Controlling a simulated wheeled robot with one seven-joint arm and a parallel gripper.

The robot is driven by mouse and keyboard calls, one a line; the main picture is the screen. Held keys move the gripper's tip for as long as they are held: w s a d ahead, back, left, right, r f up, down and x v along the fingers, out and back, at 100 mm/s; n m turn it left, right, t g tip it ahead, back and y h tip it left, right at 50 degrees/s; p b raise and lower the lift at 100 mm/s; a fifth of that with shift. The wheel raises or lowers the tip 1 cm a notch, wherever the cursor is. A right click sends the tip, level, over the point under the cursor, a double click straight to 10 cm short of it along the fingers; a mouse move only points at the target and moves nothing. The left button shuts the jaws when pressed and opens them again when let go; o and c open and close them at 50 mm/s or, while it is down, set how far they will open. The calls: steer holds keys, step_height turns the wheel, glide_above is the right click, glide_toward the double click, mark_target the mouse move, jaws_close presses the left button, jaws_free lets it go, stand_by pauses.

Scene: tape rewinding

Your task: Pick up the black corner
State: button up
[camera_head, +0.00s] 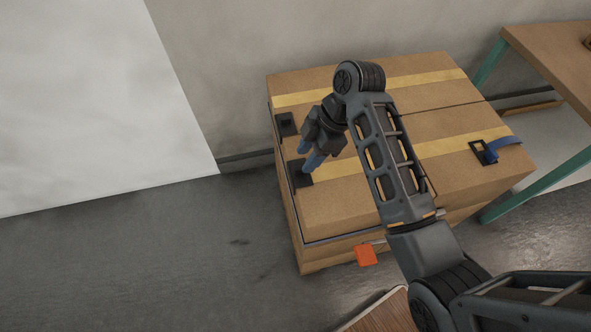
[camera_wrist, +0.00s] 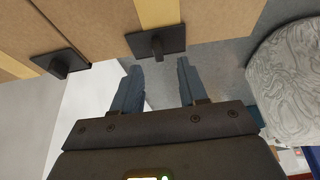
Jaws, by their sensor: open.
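Two black corners sit on the left edge of the cardboard boxes (camera_head: 335,217). The nearer black corner (camera_head: 299,176) lies at the end of a yellow tape strip, and the farther black corner (camera_head: 287,124) is behind it. My gripper (camera_head: 309,155) is open and empty, with its blue fingers close to the nearer corner. In the wrist view, my gripper (camera_wrist: 158,67) has its fingers apart. One black corner (camera_wrist: 172,42) with a raised peg lies ahead of the gap between them. The other black corner (camera_wrist: 48,57) is off to the left. Contact cannot be told.
A black buckle with a blue strap (camera_head: 506,142) lies on the box top at the right. An orange piece (camera_head: 365,254) is at the box's front side. A table (camera_head: 550,55) with green legs stands at right. Open floor (camera_head: 150,260) lies to the left.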

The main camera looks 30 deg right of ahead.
mark_target(297, 169)
steer(key=shift+x, duration=2.25)
steer(key=shift+w+a, duration=0.15)
jaws_close()
